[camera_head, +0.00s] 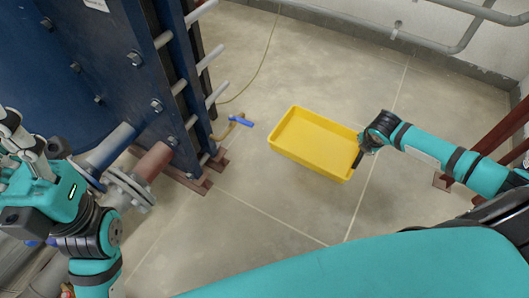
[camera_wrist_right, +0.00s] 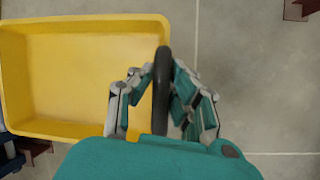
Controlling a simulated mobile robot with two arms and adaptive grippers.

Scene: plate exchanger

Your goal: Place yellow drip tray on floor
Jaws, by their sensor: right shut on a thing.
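The yellow drip tray (camera_head: 300,150) is a shallow, empty rectangular tray right of centre in the head view, over the floor (camera_head: 270,215). It also shows at the left of the right wrist view (camera_wrist_right: 80,75). My right gripper (camera_head: 359,155) is at the tray's right end. In the wrist view its fingers (camera_wrist_right: 163,100) are shut on a dark upright handle at the tray's edge. Whether the tray's bottom touches the floor is not clear. My left gripper (camera_head: 28,150) is at the far left, away from the tray, and its opening cannot be made out.
The blue plate exchanger (camera_head: 100,60) with bolts and rods stands at the left. A flanged pipe (camera_head: 130,185) comes off it. A blue-handled valve (camera_head: 240,121) and a yellow hose (camera_head: 262,65) lie left of the tray. Red supports (camera_head: 500,135) stand at the right. Floor around the tray is clear.

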